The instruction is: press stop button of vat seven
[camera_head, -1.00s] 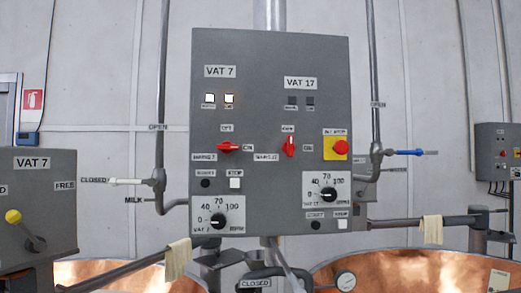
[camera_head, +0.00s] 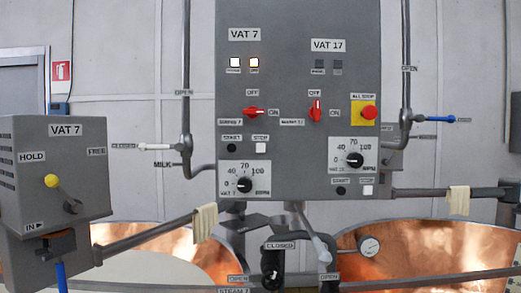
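The grey control panel (camera_head: 290,100) stands ahead of me, its left half labelled VAT 7 and its right half VAT 17. The white stop button of vat seven (camera_head: 261,148) sits under a small STOP label, right of the black start button (camera_head: 231,148) and above the vat 7 speed dial (camera_head: 244,185). The vat 7 red switch (camera_head: 254,112) points sideways toward ON. Neither of my grippers shows in the head view.
A grey VAT 7 box (camera_head: 60,175) with a yellow-knobbed lever stands at left. Vat 17 has its own white stop button (camera_head: 368,190), and a red all-stop button (camera_head: 369,112) sits on yellow. Pipes, valves, cloths and copper vats (camera_head: 440,245) lie below and beside the panel.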

